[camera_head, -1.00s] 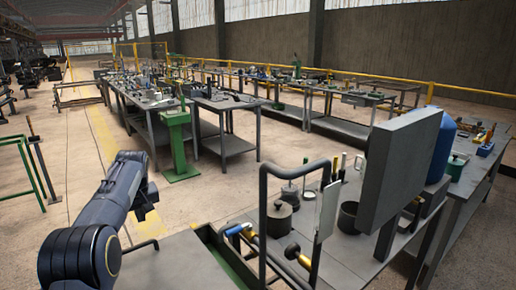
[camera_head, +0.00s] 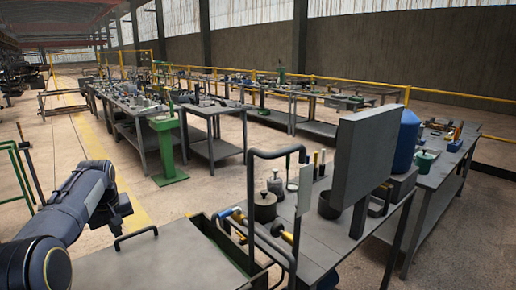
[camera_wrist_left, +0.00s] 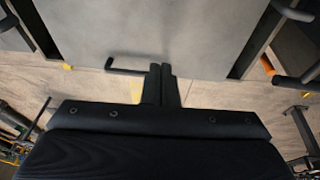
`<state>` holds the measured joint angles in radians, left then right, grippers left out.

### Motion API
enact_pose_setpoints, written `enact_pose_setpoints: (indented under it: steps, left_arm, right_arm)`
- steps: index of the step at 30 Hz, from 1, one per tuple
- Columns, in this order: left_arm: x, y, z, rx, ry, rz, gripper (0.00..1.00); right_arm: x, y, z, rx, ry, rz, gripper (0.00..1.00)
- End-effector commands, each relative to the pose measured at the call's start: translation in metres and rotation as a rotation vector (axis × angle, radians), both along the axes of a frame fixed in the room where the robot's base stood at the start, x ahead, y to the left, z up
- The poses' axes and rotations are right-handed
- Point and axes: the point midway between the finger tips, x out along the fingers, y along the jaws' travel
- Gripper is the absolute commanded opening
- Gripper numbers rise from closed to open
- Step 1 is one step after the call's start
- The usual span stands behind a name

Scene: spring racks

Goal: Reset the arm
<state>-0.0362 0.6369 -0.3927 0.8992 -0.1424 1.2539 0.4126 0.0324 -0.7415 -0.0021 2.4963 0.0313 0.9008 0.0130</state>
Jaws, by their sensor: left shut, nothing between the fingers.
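My left arm (camera_head: 75,205) comes in from the left in the head view, stretched forward beside a grey flat top. Its fingertips cannot be made out there. In the left wrist view my left gripper (camera_wrist_left: 161,72) has its two dark fingers together, with nothing between them. The fingers appear close to a black bar handle (camera_wrist_left: 125,68) at the edge of the grey top (camera_wrist_left: 150,25); I cannot tell whether they touch. The handle also shows in the head view (camera_head: 136,236), right of the arm. My right gripper is not in view.
A workbench (camera_head: 330,240) with pots, tools and an upright grey panel (camera_head: 362,150) stands on the right, with a black tube frame (camera_head: 251,200) in front. A green stand (camera_head: 166,145) and further benches stand behind. Open floor lies beyond the arm.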

Motion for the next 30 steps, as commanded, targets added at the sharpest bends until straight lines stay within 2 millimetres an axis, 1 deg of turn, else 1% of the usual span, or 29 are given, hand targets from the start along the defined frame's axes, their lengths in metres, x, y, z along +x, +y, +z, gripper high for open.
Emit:
enact_pose_setpoints:
  steps: [1, 5, 8, 11, 14, 15, 17, 18, 20, 21, 24, 27, 30]
  left_arm:
    - [-0.01, 0.001, 0.006, -0.018, -0.008, -0.006, 0.0]
    - [-0.036, -0.003, 0.015, -0.066, -0.025, -0.033, 0.0]
    - [-0.062, -0.01, 0.023, -0.109, -0.043, -0.063, 0.0]
    - [-0.096, -0.023, 0.032, -0.157, -0.07, -0.109, 0.0]
    - [-0.143, -0.045, 0.039, -0.209, -0.112, -0.178, 0.0]
    - [-0.166, -0.056, 0.041, -0.228, -0.13, -0.211, 0.0]
    - [-0.199, -0.075, 0.04, -0.248, -0.156, -0.264, 0.0]
    - [-0.22, -0.088, 0.038, -0.258, -0.176, -0.299, 0.0]
    - [-0.253, -0.108, 0.031, -0.266, -0.201, -0.352, 0.0]
    - [-0.274, -0.121, 0.025, -0.267, -0.217, -0.387, 0.0]
    - [-0.32, -0.15, 0.005, -0.259, -0.249, -0.463, 0.0]
    - [-0.352, -0.171, -0.016, -0.245, -0.27, -0.516, 0.0]
    - [-0.372, -0.183, -0.032, -0.232, -0.279, -0.549, 0.0]
  right_arm:
    - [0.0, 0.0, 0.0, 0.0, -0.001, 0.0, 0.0]
    - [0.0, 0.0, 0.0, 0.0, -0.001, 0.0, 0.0]
    - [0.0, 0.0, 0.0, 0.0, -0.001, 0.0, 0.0]
    - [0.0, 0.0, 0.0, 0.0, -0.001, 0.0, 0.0]
    - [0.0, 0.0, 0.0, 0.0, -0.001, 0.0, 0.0]
    - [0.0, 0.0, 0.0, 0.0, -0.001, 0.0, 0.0]
    - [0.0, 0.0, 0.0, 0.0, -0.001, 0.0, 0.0]
    - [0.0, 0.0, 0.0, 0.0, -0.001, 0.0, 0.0]
    - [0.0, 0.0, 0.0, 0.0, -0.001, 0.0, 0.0]
    - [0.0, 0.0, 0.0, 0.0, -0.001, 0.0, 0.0]
    - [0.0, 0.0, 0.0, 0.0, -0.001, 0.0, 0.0]
    - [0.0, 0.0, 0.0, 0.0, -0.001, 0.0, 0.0]
    - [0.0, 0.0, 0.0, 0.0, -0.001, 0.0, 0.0]
